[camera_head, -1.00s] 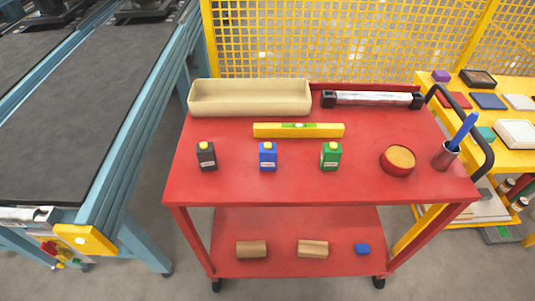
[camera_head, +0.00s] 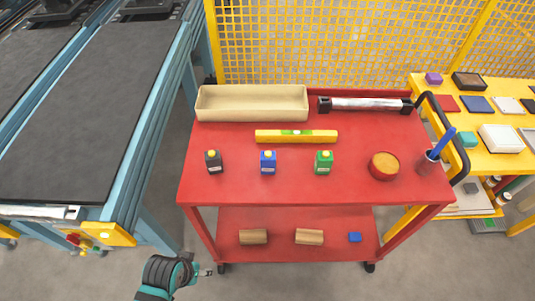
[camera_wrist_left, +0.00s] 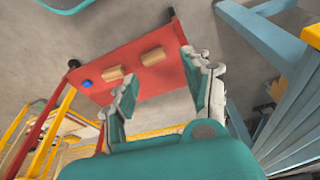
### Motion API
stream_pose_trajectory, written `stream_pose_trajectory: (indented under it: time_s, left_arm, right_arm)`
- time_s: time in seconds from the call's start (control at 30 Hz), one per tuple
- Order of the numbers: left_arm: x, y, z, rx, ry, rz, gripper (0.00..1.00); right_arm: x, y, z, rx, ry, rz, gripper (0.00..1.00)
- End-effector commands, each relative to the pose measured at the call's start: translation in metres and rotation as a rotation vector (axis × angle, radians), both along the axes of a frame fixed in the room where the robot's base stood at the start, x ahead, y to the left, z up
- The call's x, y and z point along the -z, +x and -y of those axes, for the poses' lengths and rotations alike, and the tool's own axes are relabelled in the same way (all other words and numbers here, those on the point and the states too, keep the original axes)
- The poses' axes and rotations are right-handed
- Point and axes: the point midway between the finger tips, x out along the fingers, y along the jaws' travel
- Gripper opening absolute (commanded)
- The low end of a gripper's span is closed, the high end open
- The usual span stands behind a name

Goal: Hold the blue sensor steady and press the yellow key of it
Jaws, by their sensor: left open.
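The blue sensor (camera_head: 268,163) stands upright on the red cart's top shelf, with its yellow key (camera_head: 268,154) on top. A black sensor (camera_head: 213,162) stands to its left and a green sensor (camera_head: 324,162) to its right, each with a yellow key. My left gripper (camera_head: 207,271) is low in front of the cart at the left, away from the sensors. In the left wrist view my left gripper (camera_wrist_left: 160,88) is open and empty, its fingers spread before the cart's lower shelf. My right gripper is not in view.
On the red cart (camera_head: 350,185) are a beige bin (camera_head: 252,116), a yellow level (camera_head: 296,136), a round bowl (camera_head: 384,165) and a cup with a blue tool (camera_head: 428,163). The lower shelf (camera_head: 280,250) holds wooden blocks. A conveyor (camera_head: 70,120) stands left.

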Motion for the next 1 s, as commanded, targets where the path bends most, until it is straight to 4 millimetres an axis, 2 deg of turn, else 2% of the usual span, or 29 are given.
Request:
stream_pose_trajectory:
  time_s: [0.03, 0.13, 0.2, 0.4, 0.53, 0.7, 0.8, 1.0]
  left_arm:
    - [-0.034, 0.004, 0.004, -0.024, -0.029, 0.015, 0.50]
    - [-0.081, 0.014, 0.019, -0.115, -0.141, 0.027, 0.50]
    - [-0.104, 0.027, 0.040, -0.236, -0.296, 0.011, 0.50]
    - [-0.120, 0.077, 0.097, -0.686, -0.791, -0.181, 0.50]
    - [-0.129, 0.117, 0.117, -1.020, -1.080, -0.393, 0.50]
    - [-0.140, 0.168, 0.119, -1.416, -1.363, -0.690, 0.50]
    - [-0.145, 0.191, 0.114, -1.579, -1.467, -0.831, 0.50]
    - [-0.148, 0.212, 0.109, -1.730, -1.558, -0.973, 0.50]
  right_arm:
    - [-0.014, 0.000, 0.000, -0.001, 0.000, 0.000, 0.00]
    - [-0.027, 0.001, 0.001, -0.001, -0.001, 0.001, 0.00]
    - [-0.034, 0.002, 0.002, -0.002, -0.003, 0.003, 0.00]
    - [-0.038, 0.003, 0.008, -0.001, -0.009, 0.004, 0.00]
    - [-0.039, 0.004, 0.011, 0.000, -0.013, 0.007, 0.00]
    - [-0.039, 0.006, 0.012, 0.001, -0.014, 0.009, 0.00]
    - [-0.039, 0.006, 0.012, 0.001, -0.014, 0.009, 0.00]
    - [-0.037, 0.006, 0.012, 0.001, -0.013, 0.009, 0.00]
